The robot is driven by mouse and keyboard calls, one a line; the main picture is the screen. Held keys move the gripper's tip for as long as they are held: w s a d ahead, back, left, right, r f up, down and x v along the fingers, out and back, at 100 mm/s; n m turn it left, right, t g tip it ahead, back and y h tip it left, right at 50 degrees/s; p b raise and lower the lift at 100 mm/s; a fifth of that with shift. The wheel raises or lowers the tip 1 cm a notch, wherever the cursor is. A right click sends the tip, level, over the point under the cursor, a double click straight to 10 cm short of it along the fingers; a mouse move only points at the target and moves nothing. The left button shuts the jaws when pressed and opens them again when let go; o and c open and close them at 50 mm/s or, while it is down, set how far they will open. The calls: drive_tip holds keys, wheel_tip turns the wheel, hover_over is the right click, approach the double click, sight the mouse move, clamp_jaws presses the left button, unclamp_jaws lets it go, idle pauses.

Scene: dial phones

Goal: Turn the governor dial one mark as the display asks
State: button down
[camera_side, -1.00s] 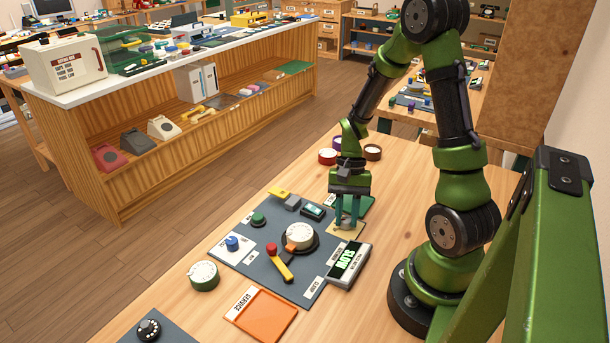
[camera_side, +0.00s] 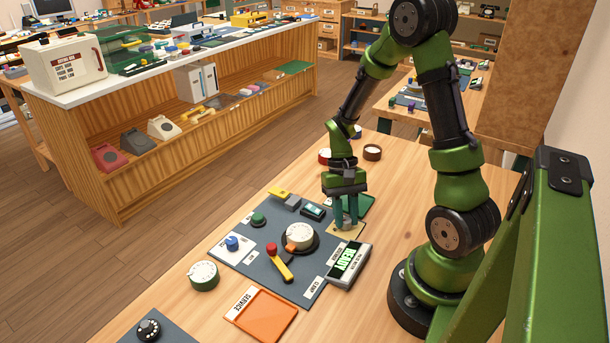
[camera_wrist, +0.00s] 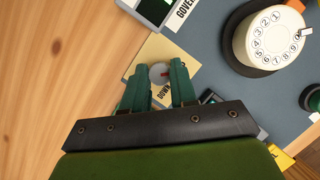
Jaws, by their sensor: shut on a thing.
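My gripper (camera_side: 346,224) points down over a pale yellow plate (camera_side: 335,231) at the right edge of the grey board. The knob sits on the yellow plate (camera_wrist: 136,63), whose label begins "DOWN". I take this knob for the governor dial; a partly cut-off label starting "GOVE" (camera_wrist: 182,12) is nearby. In the side view the fingers hide the knob. The display (camera_side: 348,264) shows green "READY"; its small line is unreadable.
A blue knob (camera_side: 232,243) and green button (camera_side: 258,219) are at left. An orange tray (camera_side: 262,315) and separate green-sided dial (camera_side: 203,275) lie in front.

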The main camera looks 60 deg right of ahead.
drive_tip(key=c, duration=0.9)
unclamp_jaws()
drive_tip(key=v, duration=1.7)
drive_tip(key=s+a+r+n+t, duration=0.1)
drive_tip(key=a+r+t, duration=0.1)
drive_tip(key=a, duration=0.4)
drive_tip(key=s+a+r+n+t, duration=0.2)
drive_tip(key=a+r+t, duration=0.1)
drive_tip(key=a+t, duration=0.2)
drive_tip(key=s+a+r+n+t+h, duration=0.1)
drive_tip(key=a+r+n+t, duration=0.1)
drive_tip(key=a, duration=0.4)
drive_tip(key=shift+s+a+r+t, duration=0.2)
drive_tip(key=shift+s+a+t, duration=0.15)
drive_tip(key=shift+t, duration=0.35)
